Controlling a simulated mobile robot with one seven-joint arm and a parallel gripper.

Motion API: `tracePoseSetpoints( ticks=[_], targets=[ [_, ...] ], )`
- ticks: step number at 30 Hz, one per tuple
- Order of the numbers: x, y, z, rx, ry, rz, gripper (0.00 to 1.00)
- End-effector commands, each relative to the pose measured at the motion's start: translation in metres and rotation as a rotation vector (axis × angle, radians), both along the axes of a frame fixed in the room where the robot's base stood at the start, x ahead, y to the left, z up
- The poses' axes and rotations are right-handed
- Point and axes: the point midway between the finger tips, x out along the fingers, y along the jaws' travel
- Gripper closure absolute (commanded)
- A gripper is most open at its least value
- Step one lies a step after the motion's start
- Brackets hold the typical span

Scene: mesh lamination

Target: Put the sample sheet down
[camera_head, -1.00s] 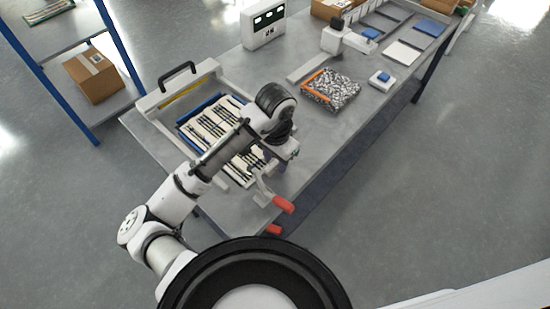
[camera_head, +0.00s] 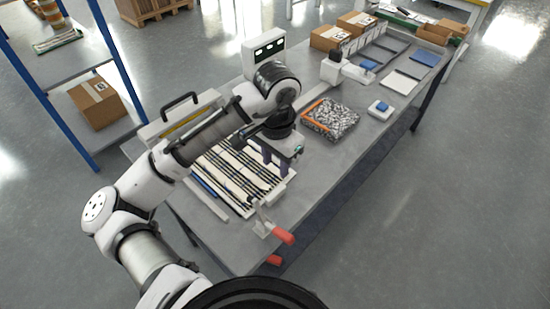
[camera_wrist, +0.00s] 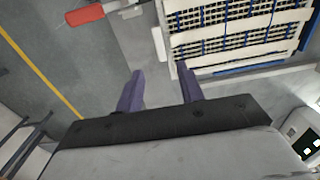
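The pictures do not show clearly which item is the sample sheet. A mesh panel with pale slats and dark and blue strands (camera_head: 240,178) lies at the near end of the bench; it also fills the upper right of the wrist view (camera_wrist: 240,38). A grey speckled sheet with an orange edge (camera_head: 331,119) lies flat farther along the bench. My gripper (camera_head: 274,163) is over the panel's right side in the head view. In the wrist view, its two purple fingers (camera_wrist: 159,88) are apart with nothing between them. My arm hides part of the panel.
A red-handled clamp (camera_head: 283,236) stands at the bench's near edge; its handle shows in the wrist view (camera_wrist: 85,15). A black-handled white press (camera_head: 180,118) and a display box (camera_head: 264,50) stand along the back. A small blue-topped device (camera_head: 381,110) sits right of the speckled sheet.

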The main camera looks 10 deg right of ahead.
Motion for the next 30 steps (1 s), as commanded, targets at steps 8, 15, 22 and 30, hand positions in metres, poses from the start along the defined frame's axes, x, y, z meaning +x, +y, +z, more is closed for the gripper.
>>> tracePoseSetpoints(
  ticks=[8,15,22,30],
  targets=[
    [0.000,0.000,0.006,-0.001,0.001,0.001,0.62],
    [0.024,-0.029,0.038,-0.209,-0.160,0.016,0.62],
    [0.095,-0.040,0.221,-0.869,-0.827,0.109,0.62],
    [0.058,0.142,0.414,-1.236,-1.778,0.295,0.62]
  ],
)
